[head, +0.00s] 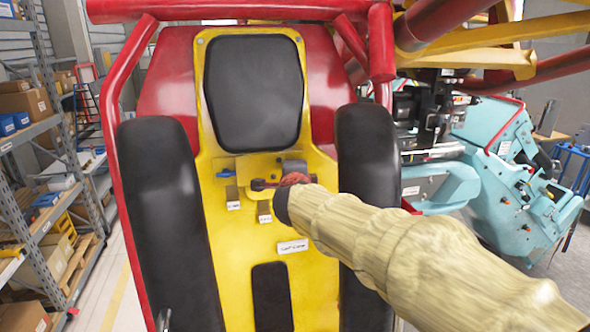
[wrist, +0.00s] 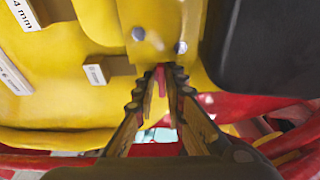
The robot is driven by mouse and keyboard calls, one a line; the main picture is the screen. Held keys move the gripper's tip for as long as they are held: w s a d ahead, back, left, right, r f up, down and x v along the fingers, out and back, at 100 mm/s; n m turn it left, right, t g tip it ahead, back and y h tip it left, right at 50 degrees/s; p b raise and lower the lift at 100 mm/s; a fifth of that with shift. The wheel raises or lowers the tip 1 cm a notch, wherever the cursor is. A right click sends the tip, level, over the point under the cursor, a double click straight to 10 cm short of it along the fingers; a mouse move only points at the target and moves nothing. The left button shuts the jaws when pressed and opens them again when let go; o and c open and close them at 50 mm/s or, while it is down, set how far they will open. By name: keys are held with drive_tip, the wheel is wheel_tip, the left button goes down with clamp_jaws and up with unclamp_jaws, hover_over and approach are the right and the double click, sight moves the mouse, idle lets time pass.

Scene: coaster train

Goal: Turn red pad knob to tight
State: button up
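The yellow seat panel (head: 225,265) fills the middle of the head view, with a small plate of fittings below the black upper pad (head: 254,93). A red part (head: 293,179), which looks like the red pad knob, shows just above the dark end of my sleeved arm. In the wrist view my gripper (wrist: 164,78) has its dark ridged fingers close together at the tips. A narrow pinkish-red piece (wrist: 161,76) fills the gap between them and seems gripped. My arm hides most of the knob, and its setting cannot be read.
A blue part (head: 225,173) sits left on the same plate. Small labelled tabs (head: 265,217) stick out below. Black side pads (head: 160,215) and red tubes (head: 380,40) flank the panel. Shelving (head: 45,170) stands left, a teal machine (head: 505,190) right.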

drive_tip(key=shift+o, duration=1.3)
drive_tip(key=shift+s+r, duration=0.1)
drive_tip(key=v, duration=1.1)
drive_tip(key=shift+s, duration=0.4)
